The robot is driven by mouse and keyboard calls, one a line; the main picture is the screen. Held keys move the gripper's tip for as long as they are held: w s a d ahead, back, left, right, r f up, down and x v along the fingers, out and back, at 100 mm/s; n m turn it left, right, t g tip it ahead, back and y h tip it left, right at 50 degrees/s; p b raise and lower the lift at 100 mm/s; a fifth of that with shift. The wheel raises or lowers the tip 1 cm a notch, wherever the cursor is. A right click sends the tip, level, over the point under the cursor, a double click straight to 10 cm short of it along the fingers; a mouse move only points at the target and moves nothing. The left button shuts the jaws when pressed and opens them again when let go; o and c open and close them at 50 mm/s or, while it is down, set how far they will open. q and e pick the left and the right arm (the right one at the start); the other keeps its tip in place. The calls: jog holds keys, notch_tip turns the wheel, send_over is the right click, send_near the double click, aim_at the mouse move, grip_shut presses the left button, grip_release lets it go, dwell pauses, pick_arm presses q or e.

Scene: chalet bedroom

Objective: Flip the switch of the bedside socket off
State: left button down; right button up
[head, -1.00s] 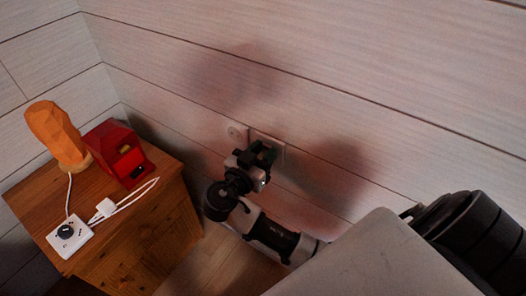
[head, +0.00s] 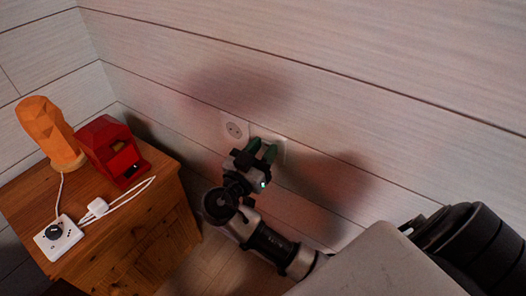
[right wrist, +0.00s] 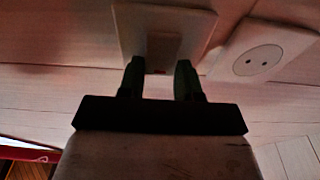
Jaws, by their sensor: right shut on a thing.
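The bedside socket is on the white plank wall. It has a round two-hole outlet (head: 235,129) on the left and a square switch plate (head: 280,148) beside it in the head view. In the right wrist view the switch's rocker (right wrist: 163,46) sits on its plate (right wrist: 195,22), with the outlet (right wrist: 258,60) to the right. My right gripper (head: 263,150) is at the switch plate. In the wrist view its dark green fingers (right wrist: 160,82) stand on either side of the rocker's lower part, shut on it. The fingers partly hide the switch in the head view. My left gripper is not in view.
A wooden nightstand (head: 135,245) stands at the left. It holds an orange lamp (head: 45,130), a red object (head: 112,152), a white power block (head: 58,239) and a white charger with cable (head: 97,207). The wall right of the switch is bare.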

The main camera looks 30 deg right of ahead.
jog(key=o, duration=0.9)
jog(key=shift+o, duration=0.2)
jog(key=shift+a, duration=0.15)
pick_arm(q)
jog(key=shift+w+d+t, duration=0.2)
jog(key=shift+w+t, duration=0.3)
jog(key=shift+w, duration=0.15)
pick_arm(e)
jog(key=v, duration=1)
jog(key=shift+s+a, duration=0.2)
jog(key=shift+f, duration=0.1)
